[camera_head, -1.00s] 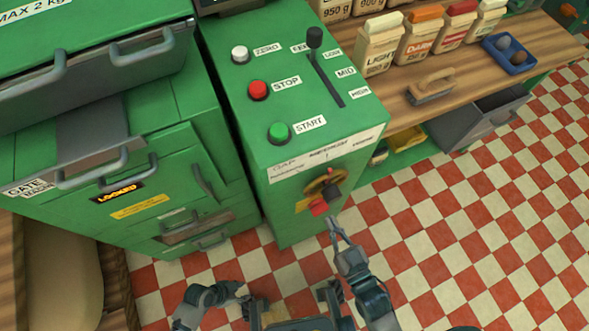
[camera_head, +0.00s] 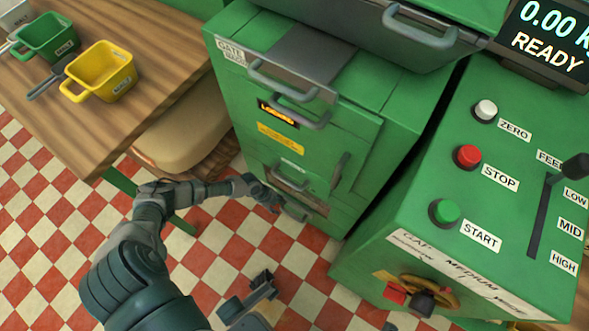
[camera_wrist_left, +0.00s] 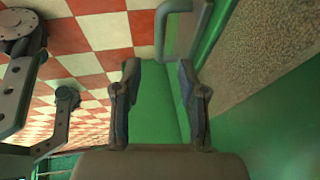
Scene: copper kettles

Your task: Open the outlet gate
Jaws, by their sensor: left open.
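The green cabinet (camera_head: 345,125) stands in the middle of the head view. A label reading GATE (camera_head: 231,52) is at its upper left, beside a grey panel with a handle (camera_head: 290,80). Lower on its front are more grey handles, including a low one (camera_head: 297,211); the small white label above is unreadable. I cannot tell for certain which part is the outlet gate. My left gripper (camera_head: 273,200) is by the low handles. In the left wrist view it (camera_wrist_left: 160,68) is open and empty, a grey handle (camera_wrist_left: 172,22) beyond its tips. My right gripper (camera_head: 250,297) is low; its jaw state is unclear.
A green console (camera_head: 400,220) with zero, stop and start buttons stands right of the cabinet. Checkered floor (camera_head: 215,240) is open in front.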

